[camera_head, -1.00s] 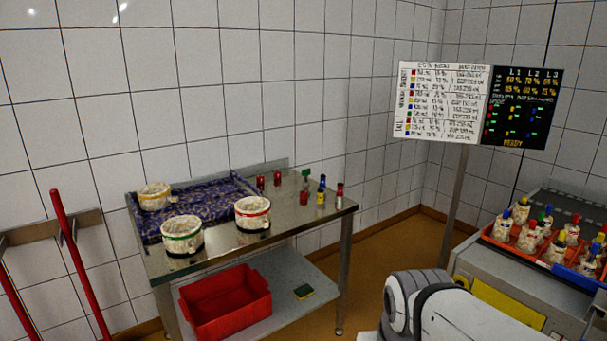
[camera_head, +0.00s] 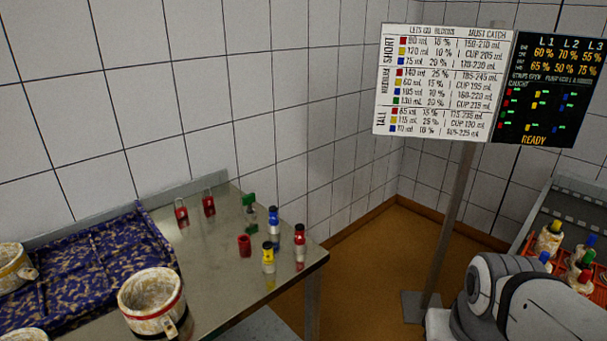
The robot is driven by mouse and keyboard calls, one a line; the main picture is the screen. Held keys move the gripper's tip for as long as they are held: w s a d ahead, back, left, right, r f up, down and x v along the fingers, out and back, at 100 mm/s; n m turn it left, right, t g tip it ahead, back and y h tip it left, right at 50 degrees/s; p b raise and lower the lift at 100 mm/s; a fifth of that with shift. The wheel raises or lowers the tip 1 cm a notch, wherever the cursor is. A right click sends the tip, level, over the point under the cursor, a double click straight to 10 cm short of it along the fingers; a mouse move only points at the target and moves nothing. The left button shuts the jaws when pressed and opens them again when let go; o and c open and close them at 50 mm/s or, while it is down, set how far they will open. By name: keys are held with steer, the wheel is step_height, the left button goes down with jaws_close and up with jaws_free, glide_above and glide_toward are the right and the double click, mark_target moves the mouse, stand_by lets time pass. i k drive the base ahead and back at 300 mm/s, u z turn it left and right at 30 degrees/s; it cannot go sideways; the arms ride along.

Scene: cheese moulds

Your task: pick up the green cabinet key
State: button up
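A small green piece (camera_head: 249,199) shows near the back right of the steel table (camera_head: 215,262), among small coloured bottles. It looks like the head of an upright thing, with more green lower down behind a small red cup-like piece. It may be the green cabinet key, but it is too small to tell. My gripper is not in view.
Beside it stand a blue bottle (camera_head: 273,222), a yellow bottle (camera_head: 268,257) and a red bottle (camera_head: 299,243). Two red-filled glass tubes (camera_head: 181,212) stand farther left. A red-banded mould (camera_head: 152,303) is at the front, beside a patterned cloth (camera_head: 92,262). A sign post (camera_head: 448,220) stands right of the table.

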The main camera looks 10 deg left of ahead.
mark_target(248, 200)
steer(key=u, duration=0.5)
steer(key=i, duration=1.4)
steer(key=u, duration=0.85)
steer(key=k, duration=0.65)
steer(key=u, duration=0.2)
steer(key=i, duration=0.75)
steer(key=z, duration=0.1)
